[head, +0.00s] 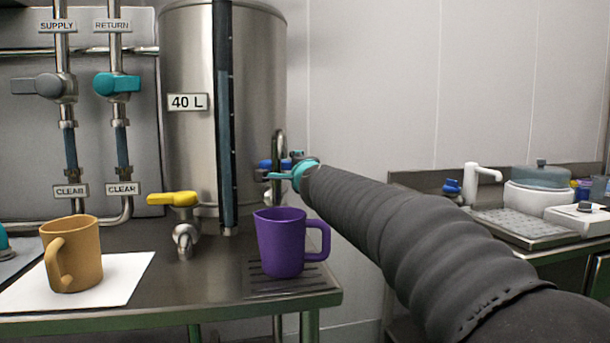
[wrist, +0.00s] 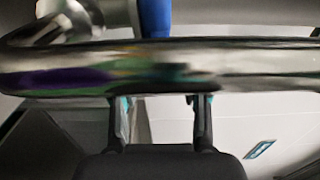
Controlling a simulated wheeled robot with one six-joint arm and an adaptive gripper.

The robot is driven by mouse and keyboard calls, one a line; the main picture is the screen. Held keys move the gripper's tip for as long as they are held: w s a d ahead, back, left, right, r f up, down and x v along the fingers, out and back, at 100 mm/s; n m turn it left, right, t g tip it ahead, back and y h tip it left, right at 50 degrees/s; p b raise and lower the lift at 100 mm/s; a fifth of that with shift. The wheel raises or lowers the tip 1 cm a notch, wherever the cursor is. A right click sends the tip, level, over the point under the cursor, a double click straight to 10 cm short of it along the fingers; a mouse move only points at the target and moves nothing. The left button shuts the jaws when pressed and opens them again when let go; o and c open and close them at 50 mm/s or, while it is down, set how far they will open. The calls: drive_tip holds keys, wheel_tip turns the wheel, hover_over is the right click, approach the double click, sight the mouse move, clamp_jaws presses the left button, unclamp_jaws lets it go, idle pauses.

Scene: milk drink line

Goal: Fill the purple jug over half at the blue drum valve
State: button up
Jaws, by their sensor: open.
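The purple jug (head: 281,243) stands upright on the slotted drip grate (head: 300,285) at the right end of the steel table, its handle to the right. Its inside is not visible. The blue valve (head: 265,164) is on the right side of the 40 L steel drum (head: 190,60), above the jug and partly hidden by my gripper. My gripper (head: 287,174) is open and empty at the valve. In the wrist view a shiny steel tube (wrist: 250,65) crosses in front of my open fingers (wrist: 160,102), with the blue handle (wrist: 155,18) beyond it.
A yellow valve (head: 173,199) sticks out low on the drum's front. An orange mug (head: 71,254) stands on a white sheet (head: 125,270) at left. Grey and teal pipe valves are on the back wall. A counter with a white tap (head: 482,172) is at right.

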drive_tip(key=v, duration=0.9)
drive_tip(key=shift+s, duration=0.1)
